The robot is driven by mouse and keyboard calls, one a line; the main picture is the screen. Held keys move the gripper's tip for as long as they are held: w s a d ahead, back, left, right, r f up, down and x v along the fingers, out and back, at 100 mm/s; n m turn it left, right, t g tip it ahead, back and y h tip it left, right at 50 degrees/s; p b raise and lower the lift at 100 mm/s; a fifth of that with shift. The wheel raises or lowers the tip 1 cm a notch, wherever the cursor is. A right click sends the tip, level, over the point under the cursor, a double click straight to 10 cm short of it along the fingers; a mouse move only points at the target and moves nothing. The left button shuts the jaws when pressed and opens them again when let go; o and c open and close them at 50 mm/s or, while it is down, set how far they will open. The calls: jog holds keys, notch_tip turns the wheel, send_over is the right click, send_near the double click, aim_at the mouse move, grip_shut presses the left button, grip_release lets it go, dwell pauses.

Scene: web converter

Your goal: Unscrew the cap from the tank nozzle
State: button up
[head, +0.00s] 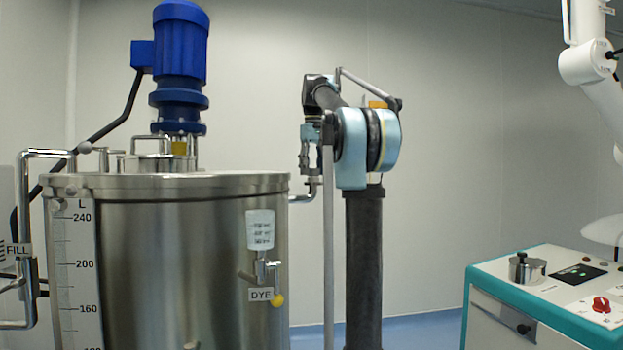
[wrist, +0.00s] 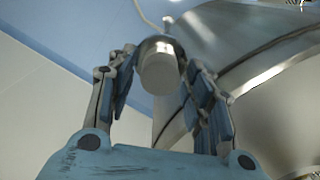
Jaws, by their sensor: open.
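The steel tank (head: 190,260) fills the left of the head view. A bent nozzle pipe (head: 301,198) comes out of its right side near the rim and turns up. My gripper (head: 312,172) points down over the nozzle's upturned end. In the wrist view my gripper (wrist: 158,66) is open, with a finger on each side of a grey round cap (wrist: 159,75). The cap sits between the fingers, with a visible gap on its left; contact on its right is hard to tell. In the head view the cap is hard to make out among the fingers.
A blue motor (head: 180,65) stands on the tank lid. A dye cup (head: 261,229) with a valve is on the tank's front. A teal-and-white console (head: 545,300) with a steel pot (head: 527,268) stands at right. The blue floor (head: 420,331) between is open.

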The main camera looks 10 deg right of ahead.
jog(key=shift+m, duration=0.5)
jog(key=m, duration=0.4)
grip_shut()
jog(key=shift+n, duration=2)
